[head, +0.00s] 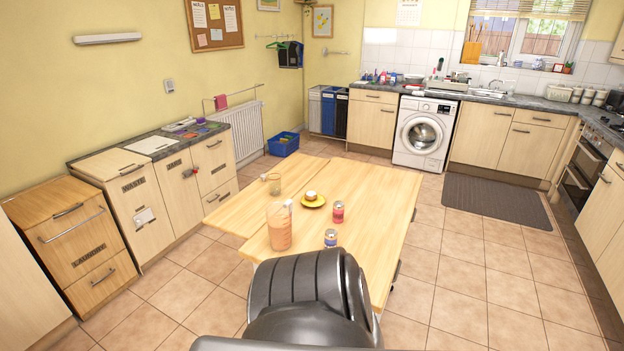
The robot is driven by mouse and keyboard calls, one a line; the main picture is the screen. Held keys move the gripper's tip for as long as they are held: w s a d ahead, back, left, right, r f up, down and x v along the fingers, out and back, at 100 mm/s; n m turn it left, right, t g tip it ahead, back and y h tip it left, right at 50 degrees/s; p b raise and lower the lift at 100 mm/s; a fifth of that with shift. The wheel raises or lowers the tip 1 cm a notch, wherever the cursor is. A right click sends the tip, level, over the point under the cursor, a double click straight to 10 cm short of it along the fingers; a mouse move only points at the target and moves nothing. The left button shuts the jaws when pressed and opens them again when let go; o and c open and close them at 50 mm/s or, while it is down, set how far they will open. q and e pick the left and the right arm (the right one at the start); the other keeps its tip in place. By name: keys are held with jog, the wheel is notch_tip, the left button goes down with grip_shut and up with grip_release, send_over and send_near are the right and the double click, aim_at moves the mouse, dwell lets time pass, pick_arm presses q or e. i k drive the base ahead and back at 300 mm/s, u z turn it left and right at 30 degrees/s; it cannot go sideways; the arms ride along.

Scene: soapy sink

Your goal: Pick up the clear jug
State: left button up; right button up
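A small see-through jug (273,184) stands upright on the left part of the wooden table, its handle side toward the left. A taller see-through jug (279,228) with a peach-coloured lower part stands upright nearer to me on the same table (375,195). I cannot tell from this view whether the peach colour is its contents. Neither of my grippers is in view, and nothing is seen touching either jug.
A yellow plate (314,203) with a small item on it, a red can (338,212) and a blue-and-silver can (331,238) stand beside the jugs. A dark rounded shape hides the near table edge. The table's right side and the floor (455,270) are clear.

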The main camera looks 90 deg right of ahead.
aim_at(278, 214)
jog(key=z, duration=2.1)
